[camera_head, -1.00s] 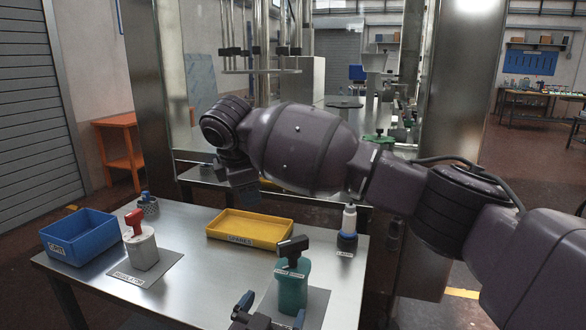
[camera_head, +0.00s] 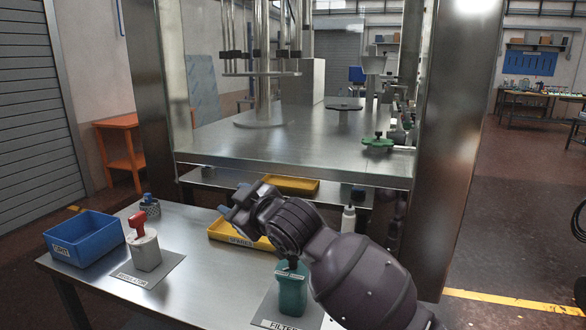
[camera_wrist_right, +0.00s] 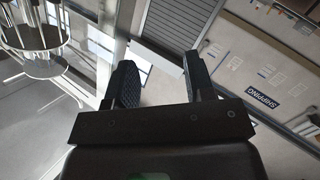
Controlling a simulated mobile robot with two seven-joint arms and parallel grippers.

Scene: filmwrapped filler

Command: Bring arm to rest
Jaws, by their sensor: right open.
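My right gripper (camera_head: 234,203) is in the head view, in front of the film-wrap machine, and overlaps the yellow tray (camera_head: 222,230) in the picture. My right arm comes in from the lower right, over the teal filter (camera_head: 292,290), and hides part of its top. In the right wrist view, the two dark fingers of this gripper (camera_wrist_right: 162,82) stand apart with nothing between them. The wrist view looks out into the room, past a wall board with a shipping sign (camera_wrist_right: 263,97). My left gripper is in neither view.
The steel table (camera_head: 200,285) holds a blue bin (camera_head: 83,238) at left, a grey block with a red top (camera_head: 144,245), a small dark cup (camera_head: 149,206) and a white bottle (camera_head: 348,220). A steel machine deck (camera_head: 300,150) and its right post (camera_head: 455,150) stand behind.

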